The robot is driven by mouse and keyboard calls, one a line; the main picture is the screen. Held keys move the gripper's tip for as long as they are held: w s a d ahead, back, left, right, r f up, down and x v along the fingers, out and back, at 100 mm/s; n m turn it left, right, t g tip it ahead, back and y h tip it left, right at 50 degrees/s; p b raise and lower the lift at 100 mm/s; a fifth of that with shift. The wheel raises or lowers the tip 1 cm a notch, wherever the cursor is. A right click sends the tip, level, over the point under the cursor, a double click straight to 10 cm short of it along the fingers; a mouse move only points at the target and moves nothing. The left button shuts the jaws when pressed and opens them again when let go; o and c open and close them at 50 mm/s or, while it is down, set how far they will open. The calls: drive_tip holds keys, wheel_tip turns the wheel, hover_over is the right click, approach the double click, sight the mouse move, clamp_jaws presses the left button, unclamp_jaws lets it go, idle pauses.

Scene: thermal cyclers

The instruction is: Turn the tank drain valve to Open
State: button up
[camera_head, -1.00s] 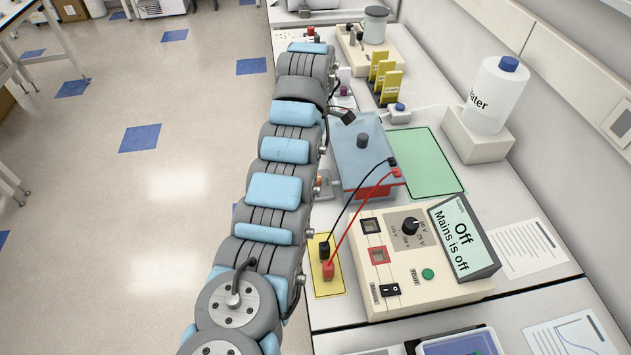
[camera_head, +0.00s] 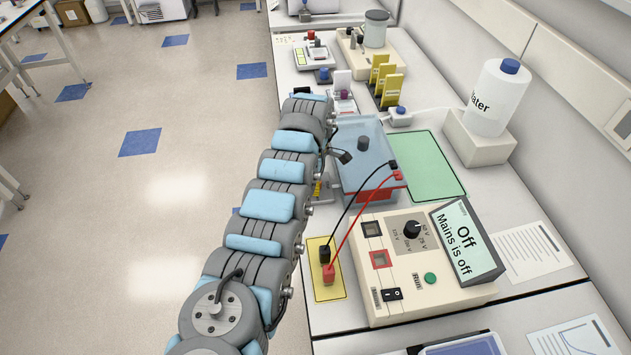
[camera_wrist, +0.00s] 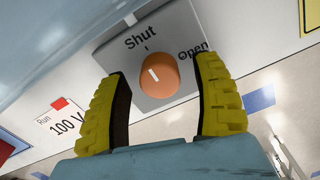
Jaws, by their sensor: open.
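The tank drain valve is an orange knob (camera_wrist: 162,76) with a white pointer line on a grey plate (camera_wrist: 150,45) marked "Shut" and "Open". The white line slants up and left, roughly toward the Shut mark; "Open" is to the right. My gripper (camera_wrist: 160,70) is open, its yellow ribbed fingers on either side of the knob, with visible gaps. The knob is hidden in the head view. There, the blue tank (camera_head: 350,150) stands beside the end of my arm, with a bit of yellow finger showing at its left side.
A power supply (camera_head: 390,312) reading "Off, Mains is off" stands in front of the tank, with black and red leads. A green mat (camera_head: 428,165) and a water bottle (camera_head: 498,97) are to the right. Yellow racks (camera_head: 390,90) stand behind.

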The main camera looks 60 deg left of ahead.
drive_tip(key=shift+f, duration=0.25)
drive_tip(key=c, duration=1.2)
drive_tip(key=shift+w+m+p, duration=0.1)
drive_tip(key=shift+m+p, duration=0.2)
drive_tip(key=shift+m, duration=0.1)
clamp_jaws()
drive_tip(key=m+p, duration=0.1)
drive_tip(key=m, duration=0.1)
drive_tip(key=shift+m, duration=0.4)
drive_tip(key=m, duration=0.9)
drive_tip(key=shift+m+b, duration=0.35)
drive_tip(key=shift+m, duration=0.05)
drive_tip(key=m, duration=0.4)
drive_tip(key=shift+m+b, duration=0.3)
drive_tip(key=shift+m, duration=0.1)
